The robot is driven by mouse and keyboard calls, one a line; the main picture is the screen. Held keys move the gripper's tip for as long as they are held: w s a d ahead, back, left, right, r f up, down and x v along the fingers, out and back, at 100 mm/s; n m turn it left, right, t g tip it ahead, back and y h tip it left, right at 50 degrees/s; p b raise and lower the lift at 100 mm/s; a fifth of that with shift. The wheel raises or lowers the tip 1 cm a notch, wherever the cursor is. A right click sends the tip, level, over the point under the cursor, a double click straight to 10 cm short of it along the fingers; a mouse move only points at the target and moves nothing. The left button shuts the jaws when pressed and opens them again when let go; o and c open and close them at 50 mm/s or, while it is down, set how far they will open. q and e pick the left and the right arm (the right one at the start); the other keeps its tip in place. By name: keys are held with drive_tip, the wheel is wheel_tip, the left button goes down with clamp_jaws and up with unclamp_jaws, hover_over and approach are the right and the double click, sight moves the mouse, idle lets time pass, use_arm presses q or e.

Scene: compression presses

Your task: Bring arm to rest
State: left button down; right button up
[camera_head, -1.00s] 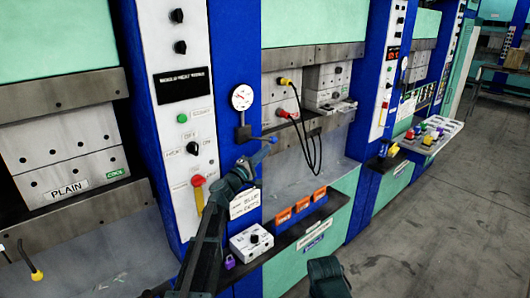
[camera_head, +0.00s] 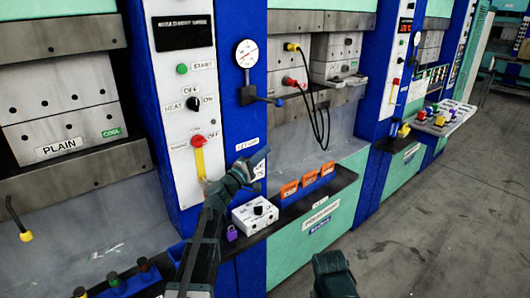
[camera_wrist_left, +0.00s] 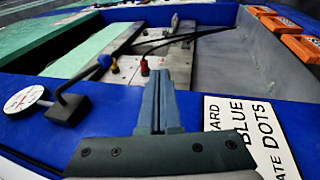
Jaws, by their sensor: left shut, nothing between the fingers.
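My left gripper (camera_head: 260,158) is shut and empty in the head view, in front of the blue post of the near press. Its arm rises from the bottom of the picture. In the left wrist view the closed fingers (camera_wrist_left: 160,103) point at the press, left of a white placard (camera_wrist_left: 243,130). The valve lever (camera_head: 264,99) with a blue handle is above the gripper, apart from it, below a round gauge (camera_head: 246,53). A dark part of my right arm shows at the bottom; no right fingers can be seen.
The control panel (camera_head: 183,70) has a red-and-yellow switch (camera_head: 198,142). A white box (camera_head: 254,213) and orange blocks (camera_head: 290,189) sit on the press ledge. Black cables (camera_head: 318,125) hang behind. Grey floor (camera_head: 440,230) is open at the right.

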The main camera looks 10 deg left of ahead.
use_arm(q)
drive_tip(key=s+d+f+m+g+h+p, duration=0.1)
drive_tip(key=s+d+f+m+g, duration=0.3)
drive_tip(key=d, duration=0.3)
drive_tip(key=s+d+f+m+g+h+p, duration=0.1)
drive_tip(key=s+d+f+m+g, duration=0.15)
drive_tip(key=s+d, duration=0.35)
drive_tip(key=s+d+f+m+g+h+p, duration=0.1)
drive_tip(key=s+d+f+m+g, duration=0.3)
drive_tip(key=d, duration=0.4)
drive_tip(key=s+f+m+g+y+p, duration=0.3)
drive_tip(key=s+f+m+g+y, duration=0.35)
drive_tip(key=s, duration=0.95)
drive_tip(key=s+a+f+g+y, duration=0.2)
drive_tip(key=s+a+f+y, duration=0.1)
drive_tip(key=s+a+y, duration=0.4)
drive_tip(key=shift+s+a+f+p, duration=0.2)
drive_tip(key=shift+s+p, duration=0.2)
drive_tip(key=shift+p, duration=0.05)
